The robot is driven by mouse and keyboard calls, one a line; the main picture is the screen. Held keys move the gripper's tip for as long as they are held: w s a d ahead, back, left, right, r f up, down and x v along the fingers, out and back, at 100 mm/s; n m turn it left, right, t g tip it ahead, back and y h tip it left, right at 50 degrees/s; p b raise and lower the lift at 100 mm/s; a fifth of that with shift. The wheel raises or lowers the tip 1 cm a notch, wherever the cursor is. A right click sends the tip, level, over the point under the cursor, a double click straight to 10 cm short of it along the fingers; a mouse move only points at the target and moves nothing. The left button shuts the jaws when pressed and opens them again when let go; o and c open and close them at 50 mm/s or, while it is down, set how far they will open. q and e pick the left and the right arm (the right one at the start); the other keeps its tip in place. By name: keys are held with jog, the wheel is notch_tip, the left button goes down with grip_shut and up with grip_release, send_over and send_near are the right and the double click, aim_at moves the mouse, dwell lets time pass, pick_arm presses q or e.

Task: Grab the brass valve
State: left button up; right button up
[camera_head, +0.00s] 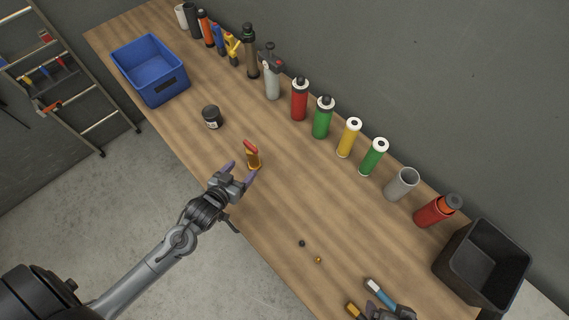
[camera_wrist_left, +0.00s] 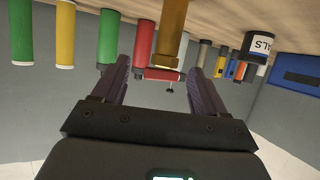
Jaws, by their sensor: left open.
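The brass valve (camera_head: 253,160) stands upright on the wooden bench near its front edge, with a red handle at its top. My left gripper (camera_head: 241,171) is open and empty, close in front of the valve in the head view. In the left wrist view, which is upside down, the brass body (camera_wrist_left: 172,35) and red handle of the valve appear ahead, between the open fingers (camera_wrist_left: 160,72) in the picture. I cannot tell how much gap remains.
A dark jar (camera_head: 212,117) and a blue bin (camera_head: 150,70) are beyond the valve to the left. Several bottles and cylinders line the wall side. A black bin (camera_head: 482,265) is at right. Small parts (camera_head: 302,243) lie nearer; bench around the valve is clear.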

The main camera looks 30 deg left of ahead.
aim_at(249, 160)
pick_arm(q)
jog(key=f, duration=0.1)
jog(key=b, duration=0.1)
jog(key=f, duration=0.1)
jog(key=shift+w+a+f+b, duration=0.25)
jog(key=shift+w+f+b, duration=0.1)
jog(key=shift+b, duration=0.05)
jog(key=x, duration=0.5)
jog(key=shift+w, duration=0.15)
jog(key=x, duration=0.4)
jog(key=shift+w+a+r, duration=0.15)
jog(key=shift+a+r, duration=0.1)
jog(key=shift+a, duration=0.15)
jog(key=shift+w+f, duration=0.25)
jog(key=shift+w, duration=0.2)
pick_arm(e)
notch_tip(249, 160, down, 3)
jog(key=shift+f, duration=0.1)
pick_arm(q)
jog(key=shift+c, duration=0.3)
jog(key=c, duration=1.2)
jog(key=shift+r, duration=0.1)
jog(key=shift+c, duration=0.3)
